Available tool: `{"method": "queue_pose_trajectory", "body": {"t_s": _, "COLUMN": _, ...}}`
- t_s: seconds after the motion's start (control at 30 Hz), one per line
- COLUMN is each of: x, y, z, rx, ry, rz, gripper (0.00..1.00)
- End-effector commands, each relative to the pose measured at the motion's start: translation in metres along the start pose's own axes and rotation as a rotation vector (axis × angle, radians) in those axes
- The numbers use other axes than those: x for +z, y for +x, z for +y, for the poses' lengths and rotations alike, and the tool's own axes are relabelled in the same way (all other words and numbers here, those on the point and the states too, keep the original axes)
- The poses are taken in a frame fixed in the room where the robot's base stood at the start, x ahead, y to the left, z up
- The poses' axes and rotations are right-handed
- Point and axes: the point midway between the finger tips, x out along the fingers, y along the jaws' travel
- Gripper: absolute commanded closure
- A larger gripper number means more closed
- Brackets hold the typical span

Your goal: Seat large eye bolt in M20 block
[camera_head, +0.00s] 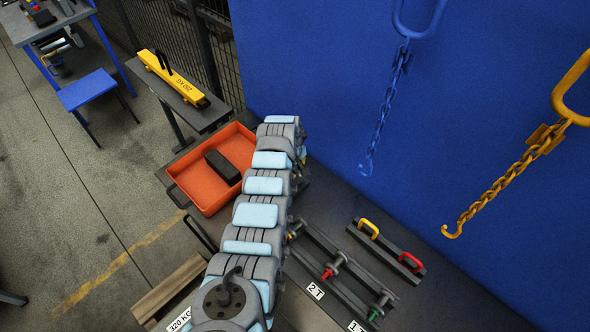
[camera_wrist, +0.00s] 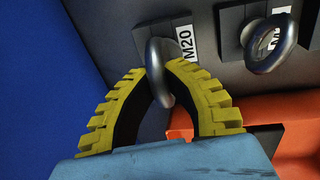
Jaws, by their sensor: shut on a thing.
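In the wrist view, my gripper (camera_wrist: 157,70) has two curved fingers with yellow ribbed backs and dark inner pads. Their tips close on a grey eye bolt (camera_wrist: 161,88) from both sides of its ring. The ring stands in front of a dark block (camera_wrist: 145,27) with a white M20 label (camera_wrist: 185,42). The bolt's shank is hidden behind the ring, so I cannot tell how deep it sits or whether it touches the block. In the head view my arm hides the gripper, bolt and block.
A second eye bolt (camera_wrist: 262,52) stands in a neighbouring block, its label partly covered. An orange tray (camera_head: 200,190) holding a dark block (camera_head: 222,167) lies left of my arm. A rack with bars (camera_head: 335,270) is right. Blue (camera_head: 385,100) and yellow (camera_head: 515,165) chains hang at the right.

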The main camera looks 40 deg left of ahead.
Motion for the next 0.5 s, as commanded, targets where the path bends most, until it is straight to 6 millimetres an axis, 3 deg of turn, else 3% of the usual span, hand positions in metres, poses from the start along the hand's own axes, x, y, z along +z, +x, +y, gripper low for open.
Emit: {"method": "queue_pose_trajectory", "body": {"t_s": 0.5, "x": 0.000, "y": 0.012, "z": -0.001, "rx": 0.002, "ry": 0.001, "rz": 0.002, "gripper": 1.00}}
